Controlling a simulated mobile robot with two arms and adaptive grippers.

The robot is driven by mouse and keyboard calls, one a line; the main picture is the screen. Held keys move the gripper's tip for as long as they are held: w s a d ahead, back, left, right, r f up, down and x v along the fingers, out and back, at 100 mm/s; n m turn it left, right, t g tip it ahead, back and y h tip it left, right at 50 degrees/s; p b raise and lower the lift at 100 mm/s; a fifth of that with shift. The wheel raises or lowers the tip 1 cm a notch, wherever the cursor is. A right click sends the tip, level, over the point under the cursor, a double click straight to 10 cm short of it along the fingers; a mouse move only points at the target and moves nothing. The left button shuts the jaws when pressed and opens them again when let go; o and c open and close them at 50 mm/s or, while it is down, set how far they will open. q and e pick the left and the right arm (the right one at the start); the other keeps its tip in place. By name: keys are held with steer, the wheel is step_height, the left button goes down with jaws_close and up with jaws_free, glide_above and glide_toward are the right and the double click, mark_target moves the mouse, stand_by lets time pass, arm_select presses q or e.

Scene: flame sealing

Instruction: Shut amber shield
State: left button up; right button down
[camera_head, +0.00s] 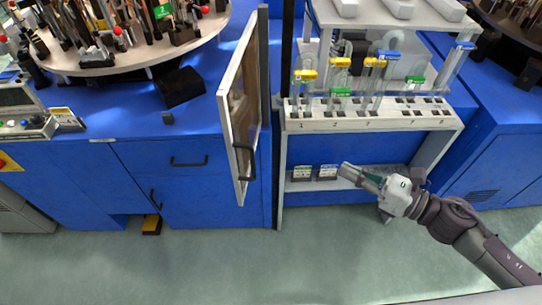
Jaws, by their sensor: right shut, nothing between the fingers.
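The amber shield (237,110) is a pale-framed, hinged panel with a brownish pane. It stands swung open, edge toward me, at the left side of the white rack. A dark handle (243,150) is on its lower part. My right gripper (347,171) comes in from the right and is shut and empty. It is in front of the rack's lower shelf, to the right of the shield and apart from it. My left gripper is not in the head view.
The white rack (375,124) holds several glass tubes with yellow, green and blue labels. Two small labelled blocks (315,172) sit on its lower shelf. A round table (135,58) with crowded tools is at upper left. Blue cabinets (75,190) flank the rack. The floor (235,265) in front is clear.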

steer(key=s+a+r+n+g+y, duration=0.2)
steer(key=s+a+r+n+g, duration=0.25)
steer(key=s+n, duration=0.2)
steer(key=w+p+x, duration=0.1)
steer(key=p+x, duration=0.6)
steer(key=x, duration=0.7)
steer(key=shift+w+d+r+t, duration=0.2)
steer(key=shift+w+r+t, duration=0.2)
steer(key=shift+r+t, duration=0.05)
steer(key=shift+a+p, duration=0.15)
steer(key=shift+p, duration=0.2)
